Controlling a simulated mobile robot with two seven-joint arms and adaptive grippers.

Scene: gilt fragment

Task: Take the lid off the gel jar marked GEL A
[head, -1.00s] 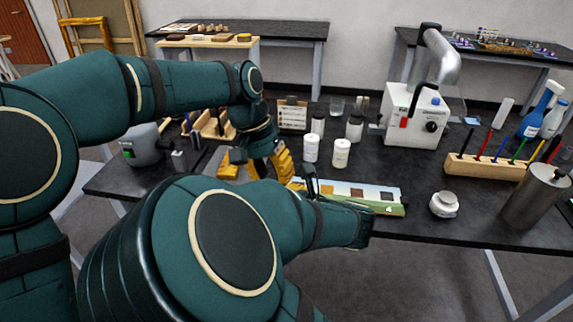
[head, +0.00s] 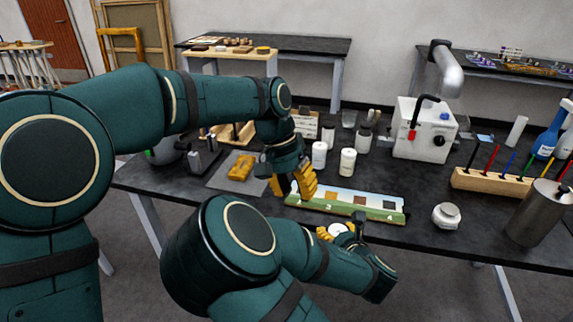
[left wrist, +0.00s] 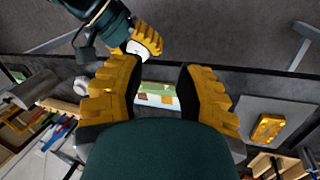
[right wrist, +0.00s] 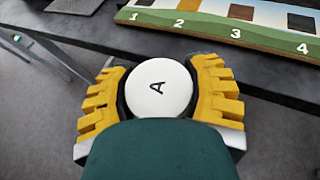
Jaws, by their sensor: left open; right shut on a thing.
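My right gripper (right wrist: 160,92) is shut on a jar with a round white lid (right wrist: 157,88) marked A. Only the lid shows clearly in the right wrist view; the fingers hide the jar's sides. In the head view this jar (head: 337,229) appears in front of the table's front edge, with my right gripper (head: 343,234) around it. My left gripper (head: 294,188) is open and empty, above and left of the jar near the painted strip. In the left wrist view, the lid (left wrist: 136,48) lies beyond the open left fingers (left wrist: 158,92), apart from them.
A numbered painted strip (head: 345,206) lies along the table's front edge. Another white-lidded jar (head: 446,215) stands right of it, its marking unreadable. White bottles (head: 348,162) stand behind the strip. A yellow block (head: 240,167) lies on a grey sheet at left. A pen rack (head: 490,184) and metal cylinder (head: 533,215) stand right.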

